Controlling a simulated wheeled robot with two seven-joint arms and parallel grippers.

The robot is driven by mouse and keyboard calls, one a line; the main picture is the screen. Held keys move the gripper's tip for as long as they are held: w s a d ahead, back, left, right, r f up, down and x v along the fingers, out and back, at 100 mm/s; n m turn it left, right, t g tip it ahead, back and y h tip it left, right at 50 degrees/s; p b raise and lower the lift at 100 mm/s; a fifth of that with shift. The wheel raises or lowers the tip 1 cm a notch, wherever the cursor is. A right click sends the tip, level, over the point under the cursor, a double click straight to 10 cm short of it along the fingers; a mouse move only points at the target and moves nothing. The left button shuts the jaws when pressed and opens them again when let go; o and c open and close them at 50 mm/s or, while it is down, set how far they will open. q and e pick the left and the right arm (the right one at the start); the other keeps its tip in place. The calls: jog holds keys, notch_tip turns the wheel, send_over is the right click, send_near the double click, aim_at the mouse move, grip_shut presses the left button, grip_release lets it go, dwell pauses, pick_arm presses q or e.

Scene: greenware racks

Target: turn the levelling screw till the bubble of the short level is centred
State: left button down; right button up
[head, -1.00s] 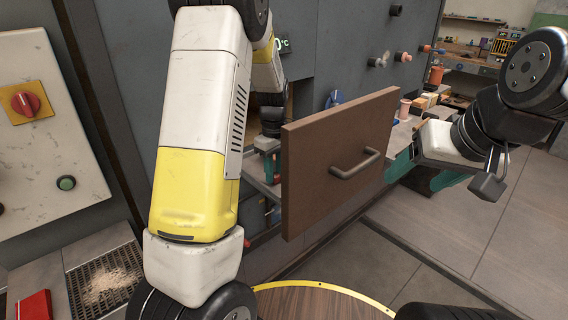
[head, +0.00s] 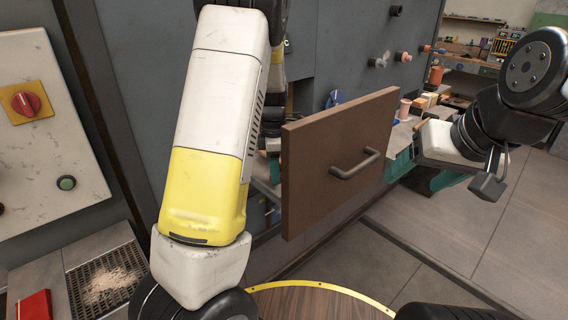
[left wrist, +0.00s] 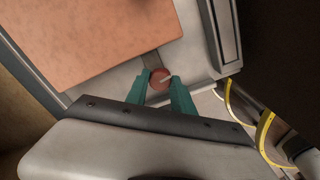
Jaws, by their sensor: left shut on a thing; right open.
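In the left wrist view, my left gripper (left wrist: 164,88) has its two teal fingers closed on the sides of a round reddish knob with a pale line across its top, seemingly the levelling screw (left wrist: 160,77). In the head view my left arm and a brown panel hide most of that gripper and the screw. The short level and its bubble cannot be made out in either view. My right gripper (head: 416,172) is open and apart from the work, right of the brown panel, its teal fingers partly hidden.
A brown panel (head: 335,160) with a metal handle stands out from the grey cabinet, just right of my left arm. A flat reddish-brown slab (left wrist: 105,40) lies beside the screw. A control panel (head: 45,120) with a red knob is at the left. Floor at the right is clear.

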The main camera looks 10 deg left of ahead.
pick_arm(q)
jog(key=shift+w+r+n, duration=0.1)
jog(key=shift+n, duration=0.4)
jog(key=c, duration=1.4)
grip_release()
jog(key=shift+o, duration=0.2)
notch_tip(320, 180, up, 8)
jog(key=shift+f, duration=0.15)
